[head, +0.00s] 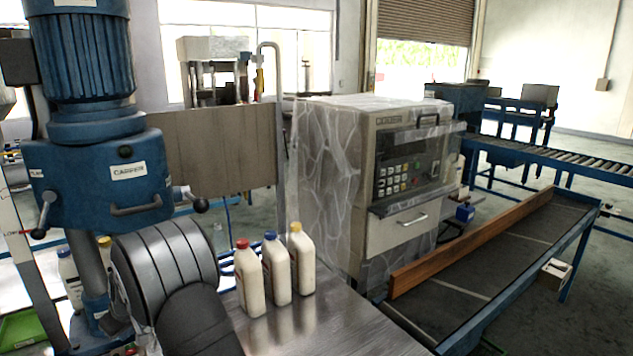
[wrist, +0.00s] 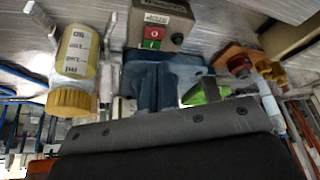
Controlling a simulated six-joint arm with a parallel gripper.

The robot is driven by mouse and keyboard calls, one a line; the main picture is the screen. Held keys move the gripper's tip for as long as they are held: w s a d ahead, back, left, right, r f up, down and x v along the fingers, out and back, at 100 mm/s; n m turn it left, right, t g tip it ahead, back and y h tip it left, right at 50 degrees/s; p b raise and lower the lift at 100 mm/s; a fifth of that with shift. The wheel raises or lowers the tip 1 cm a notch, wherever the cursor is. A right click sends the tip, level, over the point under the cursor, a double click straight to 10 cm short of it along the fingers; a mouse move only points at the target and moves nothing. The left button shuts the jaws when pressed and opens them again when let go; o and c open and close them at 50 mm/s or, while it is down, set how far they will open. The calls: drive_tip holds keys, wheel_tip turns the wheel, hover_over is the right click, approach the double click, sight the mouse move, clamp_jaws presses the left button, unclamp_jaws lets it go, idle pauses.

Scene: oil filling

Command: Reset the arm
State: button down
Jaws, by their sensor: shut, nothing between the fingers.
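In the wrist view, my gripper (wrist: 157,72) shows as two dark fingers side by side at the middle. They are shut with nothing between them. Behind the fingertips is a blue part, and beyond it a small control box (wrist: 160,25) with a red and a green button. In the head view, a grey and black link of my arm fills the lower left, and the gripper itself is out of that view.
A yellow-capped bottle (wrist: 77,70) is left of the fingers. Three white bottles with red (head: 250,280), blue (head: 277,270) and yellow (head: 301,260) caps stand on the metal table (head: 350,330). A coder machine (head: 330,180) and a conveyor (head: 480,280) stand to the right.

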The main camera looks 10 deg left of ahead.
sight(127, 348)
drive_tip(key=shift+r, duration=0.5)
drive_tip(key=shift+f, duration=0.15)
drive_tip(key=shift+f, duration=2.25)
drive_tip(key=shift+r, duration=0.15)
